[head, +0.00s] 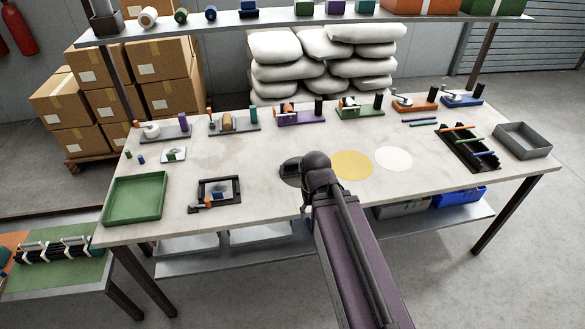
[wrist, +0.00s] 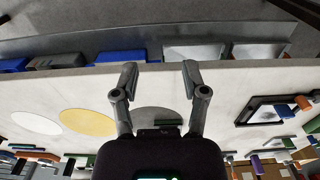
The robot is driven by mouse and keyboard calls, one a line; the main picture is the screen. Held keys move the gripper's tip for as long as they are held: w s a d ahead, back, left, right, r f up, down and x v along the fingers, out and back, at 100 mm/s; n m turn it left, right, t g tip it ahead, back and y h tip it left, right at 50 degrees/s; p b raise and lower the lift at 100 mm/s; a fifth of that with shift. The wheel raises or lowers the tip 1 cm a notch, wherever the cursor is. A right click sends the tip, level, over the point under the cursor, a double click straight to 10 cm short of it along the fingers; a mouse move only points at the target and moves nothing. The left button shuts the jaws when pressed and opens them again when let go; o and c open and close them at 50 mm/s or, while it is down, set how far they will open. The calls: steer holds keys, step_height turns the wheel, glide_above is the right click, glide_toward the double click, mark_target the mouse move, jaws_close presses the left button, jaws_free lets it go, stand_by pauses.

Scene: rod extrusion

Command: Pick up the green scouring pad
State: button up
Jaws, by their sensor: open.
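I cannot pick out the green scouring pad for certain. A small green piece (head: 171,157) lies on a white square at the table's left; it is too small to identify. My gripper (wrist: 159,70) is open in the wrist view, its two fingers apart with nothing between them. It is over the worktable near a dark grey disc (wrist: 158,114). In the head view my arm reaches in from the bottom and covers part of that disc. The green piece is well to the left of my arm there.
A green tray (head: 134,222) and a black framed tray (head: 203,204) are at the table's front left. A yellow disc (head: 352,165) and a white disc (head: 394,158) lie right of my arm. Rod stands line the back. A black rack (head: 457,153) and grey bin (head: 535,151) are right.

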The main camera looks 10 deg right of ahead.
steer(key=shift+a, duration=0.1)
steer(key=o, duration=0.6)
steer(key=shift+w, duration=0.25)
step_height(320, 180, up, 7)
steer(key=t+p, duration=0.2)
steer(key=p, duration=0.5)
glide_above(291, 163)
steer(key=s, duration=0.2)
steer(key=shift+w+a+f, duration=0.15)
steer(key=shift+w+a, duration=0.05)
steer(key=shift+f+b, duration=0.15)
steer(key=shift+b, duration=0.2)
steer(key=f+b, duration=0.5)
steer(key=w+f+b, duration=0.1)
steer(key=f+b, duration=0.2)
steer(key=shift+w+f, duration=0.1)
steer(key=shift+f, duration=0.05)
steer(key=shift+f+b, duration=0.15)
steer(key=shift+b, duration=0.15)
steer(key=shift+w+d+f+b, duration=0.1)
steer(key=shift+w+f+b, duration=0.05)
steer(key=shift+f+b, duration=1.1)
steer(key=shift+w+d+f+b, duration=0.1)
steer(key=shift+w+f+b, duration=0.05)
steer(key=shift+f+b, duration=1.1)
